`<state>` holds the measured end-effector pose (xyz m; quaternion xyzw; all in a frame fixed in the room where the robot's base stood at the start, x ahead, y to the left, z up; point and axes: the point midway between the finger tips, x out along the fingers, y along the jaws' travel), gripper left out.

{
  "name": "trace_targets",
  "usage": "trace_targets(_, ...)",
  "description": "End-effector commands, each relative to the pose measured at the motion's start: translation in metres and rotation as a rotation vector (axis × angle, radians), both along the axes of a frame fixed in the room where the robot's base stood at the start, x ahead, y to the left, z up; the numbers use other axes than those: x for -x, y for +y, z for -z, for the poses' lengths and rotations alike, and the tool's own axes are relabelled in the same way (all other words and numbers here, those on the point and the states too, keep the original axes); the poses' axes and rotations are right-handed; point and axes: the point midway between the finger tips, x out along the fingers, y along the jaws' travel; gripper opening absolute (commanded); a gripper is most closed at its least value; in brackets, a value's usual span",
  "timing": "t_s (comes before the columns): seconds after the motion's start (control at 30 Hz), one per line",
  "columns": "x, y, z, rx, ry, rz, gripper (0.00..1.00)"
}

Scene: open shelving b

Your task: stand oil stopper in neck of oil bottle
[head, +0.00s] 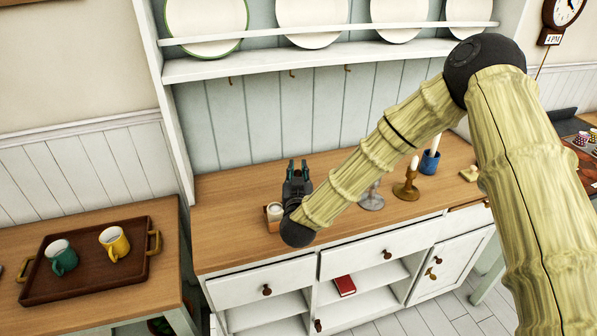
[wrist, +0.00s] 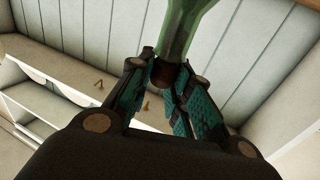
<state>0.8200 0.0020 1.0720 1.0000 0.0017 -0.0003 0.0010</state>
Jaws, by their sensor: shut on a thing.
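My gripper (head: 298,166) is over the wooden counter, fingers towards the back panel. In the wrist view my gripper (wrist: 166,88) has its teal-padded fingers closed about a small dark brown piece, which looks like the oil stopper (wrist: 162,73). A smooth green tapered thing, which looks like the oil bottle (wrist: 182,28), meets the brown piece and runs out of the top of the frame. Whether the stopper sits in the neck or only lines up with it, I cannot tell. I cannot make out the bottle or stopper in the head view.
A white cup (head: 275,209) on a wooden piece stands close beside my gripper. A tray (head: 84,277) with two mugs is on the left table. Plates line the shelf above.

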Motion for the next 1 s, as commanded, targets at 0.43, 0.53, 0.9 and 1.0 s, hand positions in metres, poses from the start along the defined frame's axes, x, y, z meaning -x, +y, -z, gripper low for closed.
trace_targets(0.43,0.000,0.000,0.000,0.000,0.000,0.000,0.40)
trace_targets(0.53,0.000,0.000,0.000,0.000,0.000,0.000,0.45)
trace_targets(0.9,0.007,0.001,0.000,0.000,0.001,-0.001,0.45)
trace_targets(1.0,0.019,0.001,0.000,0.001,0.001,-0.002,0.45)
